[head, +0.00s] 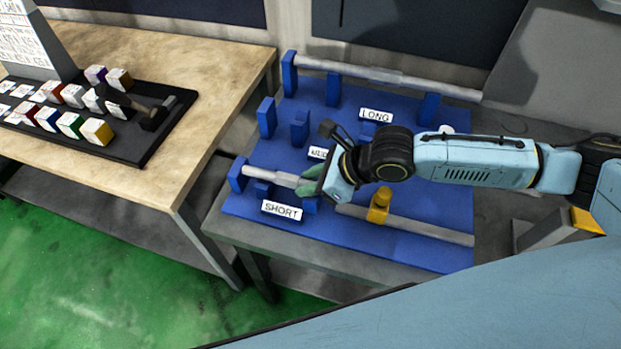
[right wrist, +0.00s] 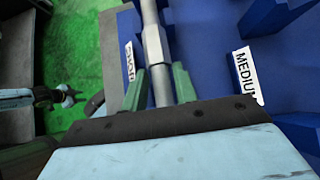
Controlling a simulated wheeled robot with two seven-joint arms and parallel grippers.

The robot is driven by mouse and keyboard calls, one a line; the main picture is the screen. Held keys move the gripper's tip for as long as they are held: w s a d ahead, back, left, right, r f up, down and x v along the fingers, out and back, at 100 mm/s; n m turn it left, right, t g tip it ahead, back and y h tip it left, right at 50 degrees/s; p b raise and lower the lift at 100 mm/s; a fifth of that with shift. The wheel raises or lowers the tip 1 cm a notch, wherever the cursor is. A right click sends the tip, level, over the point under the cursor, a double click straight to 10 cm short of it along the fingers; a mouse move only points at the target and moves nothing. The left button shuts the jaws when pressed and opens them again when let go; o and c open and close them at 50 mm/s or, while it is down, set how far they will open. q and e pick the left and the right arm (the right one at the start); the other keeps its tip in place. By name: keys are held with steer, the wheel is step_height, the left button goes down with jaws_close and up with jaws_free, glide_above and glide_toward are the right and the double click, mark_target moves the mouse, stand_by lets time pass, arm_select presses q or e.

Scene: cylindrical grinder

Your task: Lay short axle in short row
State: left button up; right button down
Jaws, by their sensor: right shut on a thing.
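The short axle (head: 262,176) is a silver rod with a thicker middle. It lies along the short row, just behind the SHORT label (head: 281,210), with its left end at a blue end post (head: 237,176). My right gripper (head: 313,186) is shut on it near its thicker part. In the right wrist view, the green fingers stand on both sides of the axle (right wrist: 152,45). The gripper hides the axle's right part in the head view, and I cannot tell whether it touches the posts. My left gripper (right wrist: 64,95) shows small in the right wrist view, away from the rack.
The blue rack (head: 240,207) holds a long axle (head: 350,70) at the back. Another silver rod (head: 430,229) with a yellow piece (head: 379,205) lies at front right. A wooden table (head: 215,70) at left holds a black tray (head: 150,145) with several colored boxes.

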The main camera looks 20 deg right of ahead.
steer(key=shift+w+f, duration=0.1)
steer(key=shift+f, duration=0.25)
steer(key=shift+f, duration=0.1)
steer(key=c, duration=1.1)
jaws_free()
steer(key=shift+f, duration=0.15)
steer(key=shift+c, duration=0.2)
steer(key=shift+o, duration=0.2)
steer(key=shift+s+f, duration=0.1)
steer(key=shift+s, duration=0.1)
steer(key=shift+r, duration=0.25)
steer(key=p+v, duration=0.1)
steer(key=v, duration=1.1)
steer(key=shift+r, duration=0.55)
